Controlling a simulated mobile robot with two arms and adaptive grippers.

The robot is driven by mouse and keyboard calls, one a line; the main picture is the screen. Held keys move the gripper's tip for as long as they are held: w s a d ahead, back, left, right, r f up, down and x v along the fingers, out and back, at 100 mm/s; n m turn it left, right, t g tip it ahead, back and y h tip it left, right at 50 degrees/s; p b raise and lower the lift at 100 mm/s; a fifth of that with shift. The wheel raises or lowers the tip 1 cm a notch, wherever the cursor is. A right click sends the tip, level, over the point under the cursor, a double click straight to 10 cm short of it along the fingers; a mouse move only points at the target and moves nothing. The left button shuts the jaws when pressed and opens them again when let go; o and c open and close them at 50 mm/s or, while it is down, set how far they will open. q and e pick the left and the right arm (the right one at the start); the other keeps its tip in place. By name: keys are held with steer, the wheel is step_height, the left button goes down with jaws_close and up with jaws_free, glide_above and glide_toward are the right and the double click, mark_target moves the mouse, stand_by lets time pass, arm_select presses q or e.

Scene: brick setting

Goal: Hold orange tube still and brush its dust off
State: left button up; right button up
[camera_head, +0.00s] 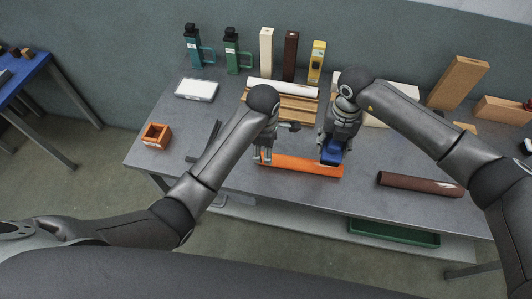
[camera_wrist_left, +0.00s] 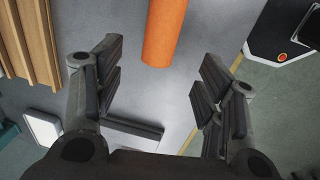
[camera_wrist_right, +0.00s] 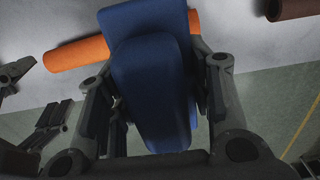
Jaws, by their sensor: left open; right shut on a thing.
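The orange tube (camera_head: 295,165) lies across the front part of the grey table. In the left wrist view its end (camera_wrist_left: 164,35) points at my left gripper. My left gripper (camera_head: 265,157) is open at the tube's left end, with its fingers apart and nothing gripped. My right gripper (camera_head: 333,146) is shut on a blue brush (camera_head: 331,155) over the right part of the tube. In the right wrist view the brush (camera_wrist_right: 152,90) hides part of the tube (camera_wrist_right: 78,53). I cannot tell whether the brush touches the tube. Dust is too small to make out.
A dark brown tube (camera_head: 420,184) lies to the right. A wooden rack (camera_head: 290,104) with a pale tube (camera_head: 283,88) stands behind. A small orange box (camera_head: 156,136) and a dark bracket (camera_head: 204,142) are at the left. Bottles and upright boxes line the back.

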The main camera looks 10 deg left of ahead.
arm_select(q)
steer(key=f, duration=0.5)
steer(key=w+f, duration=0.1)
steer(key=f, duration=0.2)
steer(key=shift+f, duration=0.2)
steer(key=c, duration=1.3)
